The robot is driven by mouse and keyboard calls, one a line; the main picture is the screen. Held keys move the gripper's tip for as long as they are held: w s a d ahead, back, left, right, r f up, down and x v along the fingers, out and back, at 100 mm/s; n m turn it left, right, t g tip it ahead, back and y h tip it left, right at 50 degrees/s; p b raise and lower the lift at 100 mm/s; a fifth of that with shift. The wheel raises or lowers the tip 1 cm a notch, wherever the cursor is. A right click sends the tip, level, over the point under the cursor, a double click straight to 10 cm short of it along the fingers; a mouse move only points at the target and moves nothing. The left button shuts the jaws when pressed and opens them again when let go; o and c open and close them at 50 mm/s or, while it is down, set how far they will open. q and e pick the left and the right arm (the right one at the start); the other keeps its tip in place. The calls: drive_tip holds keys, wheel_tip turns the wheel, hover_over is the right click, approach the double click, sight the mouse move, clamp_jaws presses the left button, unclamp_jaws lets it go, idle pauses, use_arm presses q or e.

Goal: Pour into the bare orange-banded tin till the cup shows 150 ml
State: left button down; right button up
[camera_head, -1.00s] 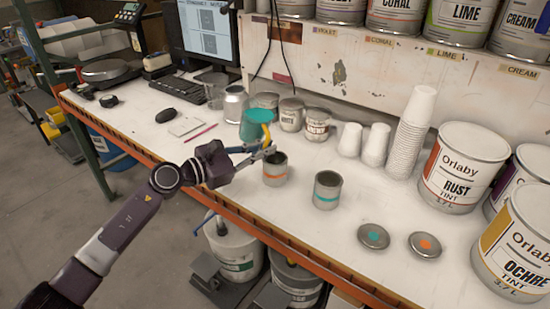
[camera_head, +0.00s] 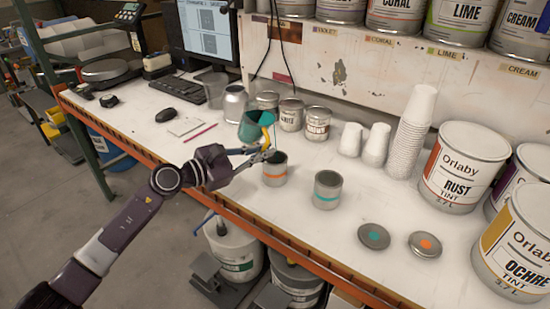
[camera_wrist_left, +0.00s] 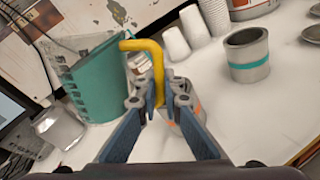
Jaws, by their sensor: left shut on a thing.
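A clear measuring cup of teal liquid (camera_head: 252,128) with a yellow handle (camera_head: 267,118) is held up and tilted above the table. My left gripper (camera_head: 268,150) is shut on that handle. The left wrist view shows the teal liquid (camera_wrist_left: 100,75) slanted in the cup, reaching near the rim, with marks too small to read. The open orange-banded tin (camera_head: 275,174) stands just below and right of the cup, partly behind the fingers; its inside looks dark. I cannot tell whether liquid is falling into it. My right gripper is out of view.
An open teal-banded tin (camera_head: 327,190) stands to the right. Two lids, teal-dotted (camera_head: 373,237) and orange-dotted (camera_head: 425,244), lie near the front edge. Small tins (camera_head: 291,114), paper cups (camera_head: 412,135) and large paint cans (camera_head: 462,168) stand behind and right. A metal canister (camera_head: 235,104) stands behind left.

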use_arm(q)
drive_tip(key=shift+f, duration=0.1)
idle(0.6)
drive_tip(key=shift+w+a+r+m+y+p, duration=0.2)
drive_tip(key=shift+r+m+y+p, duration=0.1)
drive_tip(key=shift+m+p, duration=0.15)
idle(0.9)
drive_tip(key=shift+a+r+m+t+p, duration=0.15)
drive_tip(key=shift+r+m+t+p, duration=0.15)
drive_tip(key=shift+p, duration=0.4)
idle(1.4)
drive_tip(key=shift+w+a+m+t+y+p, duration=0.3)
drive_tip(key=shift+a+m+y+p, duration=0.1)
drive_tip(key=shift+m+p, duration=0.2)
idle(3.3)
